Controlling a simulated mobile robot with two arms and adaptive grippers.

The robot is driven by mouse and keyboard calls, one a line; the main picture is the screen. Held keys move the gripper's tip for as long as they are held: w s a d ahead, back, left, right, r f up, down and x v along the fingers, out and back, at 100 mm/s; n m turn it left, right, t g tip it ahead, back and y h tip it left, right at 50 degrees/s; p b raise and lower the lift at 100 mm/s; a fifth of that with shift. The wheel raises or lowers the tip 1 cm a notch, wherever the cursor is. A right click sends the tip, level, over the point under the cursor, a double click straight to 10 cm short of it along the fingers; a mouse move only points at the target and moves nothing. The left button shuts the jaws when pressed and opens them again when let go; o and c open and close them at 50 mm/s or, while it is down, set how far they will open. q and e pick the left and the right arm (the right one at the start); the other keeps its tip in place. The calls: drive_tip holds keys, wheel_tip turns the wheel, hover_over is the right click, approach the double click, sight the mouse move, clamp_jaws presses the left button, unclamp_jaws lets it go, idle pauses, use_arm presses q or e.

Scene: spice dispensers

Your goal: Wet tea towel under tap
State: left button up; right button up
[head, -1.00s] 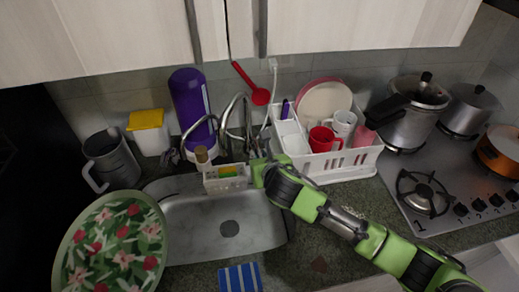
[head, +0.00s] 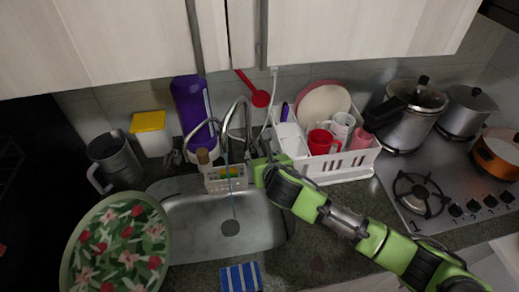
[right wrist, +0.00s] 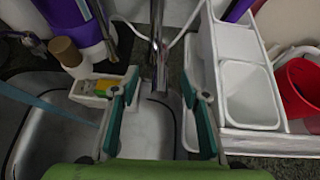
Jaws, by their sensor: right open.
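The tea towel (head: 240,278), blue with white stripes, lies at the counter's front edge below the sink (head: 190,225) in the head view. The chrome tap (head: 235,110) arches over the back of the sink. A thin bluish stream of water (head: 233,200) falls from it towards the drain; a pale blue band (right wrist: 50,103) shows in the right wrist view. My right gripper (head: 259,165) is beside the tap's base. In the right wrist view its fingers (right wrist: 160,98) are apart, with the tap's chrome body (right wrist: 158,55) beyond and between them. My left gripper is out of view.
A white dish rack (head: 345,165) is close on the right. A floral round tray (head: 117,245) covers the left counter. The stove (head: 430,190) is far right.

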drive_tip(key=p+v, duration=0.4)
drive_tip(key=shift+r, duration=0.3)
drive_tip(key=shift+p+v, duration=0.65)
drive_tip(key=shift+v, duration=0.25)
drive_tip(key=shift+s+f, duration=0.2)
